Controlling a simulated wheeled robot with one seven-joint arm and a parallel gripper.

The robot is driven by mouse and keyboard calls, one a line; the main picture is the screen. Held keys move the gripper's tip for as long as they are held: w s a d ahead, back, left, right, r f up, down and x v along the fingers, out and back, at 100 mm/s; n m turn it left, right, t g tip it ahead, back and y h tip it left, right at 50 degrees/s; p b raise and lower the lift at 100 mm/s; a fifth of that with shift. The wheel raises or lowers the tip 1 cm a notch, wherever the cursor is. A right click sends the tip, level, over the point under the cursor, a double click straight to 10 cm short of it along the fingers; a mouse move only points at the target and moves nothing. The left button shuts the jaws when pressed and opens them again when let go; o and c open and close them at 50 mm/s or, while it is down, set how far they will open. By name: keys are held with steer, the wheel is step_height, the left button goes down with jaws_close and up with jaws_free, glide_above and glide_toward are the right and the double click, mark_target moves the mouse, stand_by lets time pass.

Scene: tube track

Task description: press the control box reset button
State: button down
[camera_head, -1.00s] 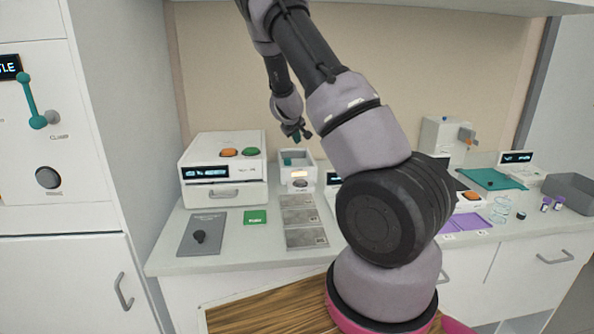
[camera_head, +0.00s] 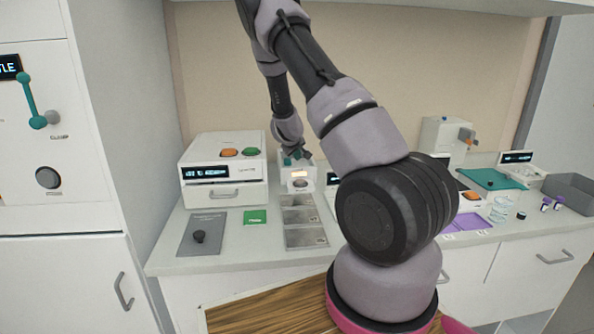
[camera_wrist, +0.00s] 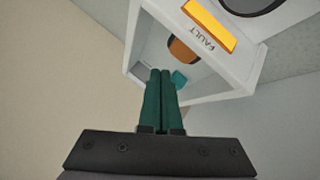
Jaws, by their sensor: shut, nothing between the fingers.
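A small white box (camera_head: 297,174) stands at the back of the counter, with a lit orange FAULT lamp (camera_wrist: 209,24) and a dark round part below it on its front. The wrist view shows the white box wall (camera_wrist: 140,40) around a recess holding an orange-brown round part (camera_wrist: 183,48) and a teal piece (camera_wrist: 180,78). I cannot tell which part is the reset button. My gripper (camera_wrist: 161,72) has its green fingers together and empty, pointing into the recess near these parts. It shows over the box's top in the head view (camera_head: 296,158); contact cannot be told.
A larger white machine (camera_head: 222,195) with orange and green buttons stands left of the box. Grey plates (camera_head: 305,237) and a green card (camera_head: 255,217) lie in front. A grey pad (camera_head: 202,235) with a black knob is at front left.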

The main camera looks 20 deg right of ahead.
steer(key=shift+f, duration=1)
stand_by(1.3)
steer(key=shift+f, duration=0.4)
steer(key=shift+f, duration=0.5)
stand_by(0.6)
steer(key=shift+r, duration=0.9)
steer(key=shift+r, duration=2.55)
